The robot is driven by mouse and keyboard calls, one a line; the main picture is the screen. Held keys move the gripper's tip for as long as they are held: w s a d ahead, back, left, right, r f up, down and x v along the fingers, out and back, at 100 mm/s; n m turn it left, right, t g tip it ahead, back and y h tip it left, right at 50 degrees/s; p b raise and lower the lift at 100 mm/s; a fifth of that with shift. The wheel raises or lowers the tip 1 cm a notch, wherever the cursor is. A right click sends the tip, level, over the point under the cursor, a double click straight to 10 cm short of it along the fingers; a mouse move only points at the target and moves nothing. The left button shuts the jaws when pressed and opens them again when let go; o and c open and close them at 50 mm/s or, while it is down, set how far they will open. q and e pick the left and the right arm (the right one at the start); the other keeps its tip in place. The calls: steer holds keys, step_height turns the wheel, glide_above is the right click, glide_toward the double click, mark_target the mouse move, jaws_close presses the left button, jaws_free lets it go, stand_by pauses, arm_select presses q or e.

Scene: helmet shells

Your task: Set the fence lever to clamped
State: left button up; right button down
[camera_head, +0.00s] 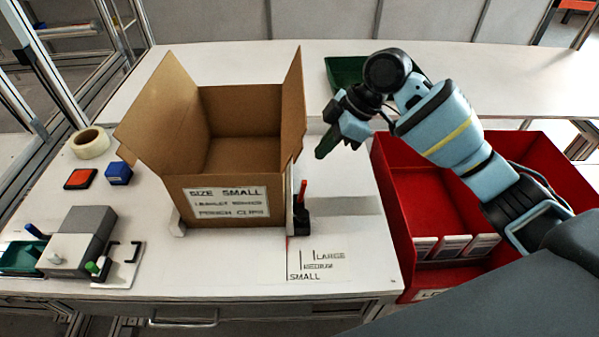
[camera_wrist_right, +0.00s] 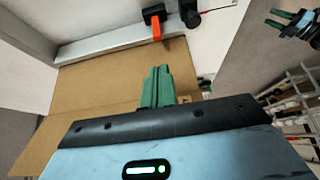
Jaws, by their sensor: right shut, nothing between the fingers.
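The fence lever (camera_head: 303,190) is a short red handle rising from a black clamp block (camera_head: 301,222), right of the open cardboard box (camera_head: 236,140). The pale fence bar (camera_head: 290,205) stands along the box's right side. In the right wrist view the lever (camera_wrist_right: 155,28) looks orange, on its black block. My right gripper (camera_head: 327,146), with green fingers, is shut and empty, above and to the right of the lever, apart from it. In the wrist view its fingertips (camera_wrist_right: 157,72) lie together before the cardboard. My left gripper (camera_wrist_right: 283,19) shows only there, its fingers apart.
A red bin (camera_head: 405,210) with white cards stands at the right. Tape (camera_head: 90,142), a red pad (camera_head: 81,179), a blue block (camera_head: 119,173) and a grey fixture (camera_head: 80,235) are left.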

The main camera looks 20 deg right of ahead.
glide_toward(302, 192)
steer(key=shift+w+a+f, duration=0.35)
steer(key=shift+a+f, duration=0.3)
steer(key=shift+a, duration=0.15)
steer(key=shift+w+a+f, duration=0.4)
steer(key=shift+a+f, duration=0.3)
steer(key=shift+a, duration=0.15)
steer(key=shift+w+a+f, duration=0.35)
steer(key=shift+a+f, duration=0.3)
steer(key=shift+a, duration=0.15)
steer(key=shift+d, duration=0.1)
